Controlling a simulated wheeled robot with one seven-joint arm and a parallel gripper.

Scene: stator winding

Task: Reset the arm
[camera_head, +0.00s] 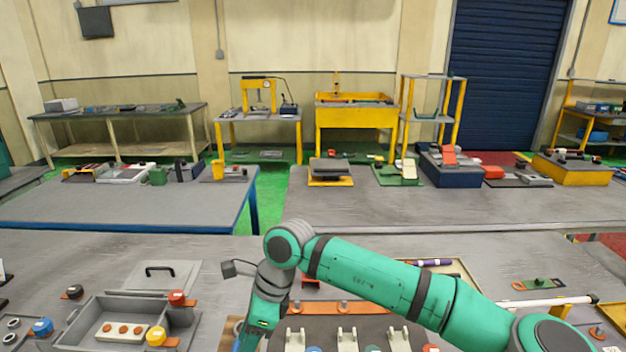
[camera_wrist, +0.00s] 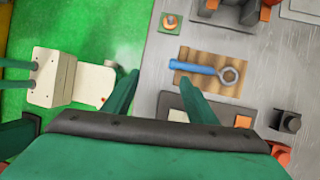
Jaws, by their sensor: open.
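My green arm reaches across the front workbench (camera_head: 225,262) from the lower right in the head view. It bends at an elbow and its end points down at the lower middle, where the fingers are cut off by the frame's edge. In the wrist view my gripper (camera_wrist: 158,88) shows two green fingers spread apart with nothing between them. The fingers look above the bench edge and do not appear to touch the wrench.
A grey open box (camera_head: 90,312) with red and yellow knobs stands at left. A dark board with white hooks (camera_head: 347,338) lies beneath my arm. A purple tool (camera_head: 430,263) lies in a tray behind it. A white block (camera_wrist: 95,86) sits left of my fingers.

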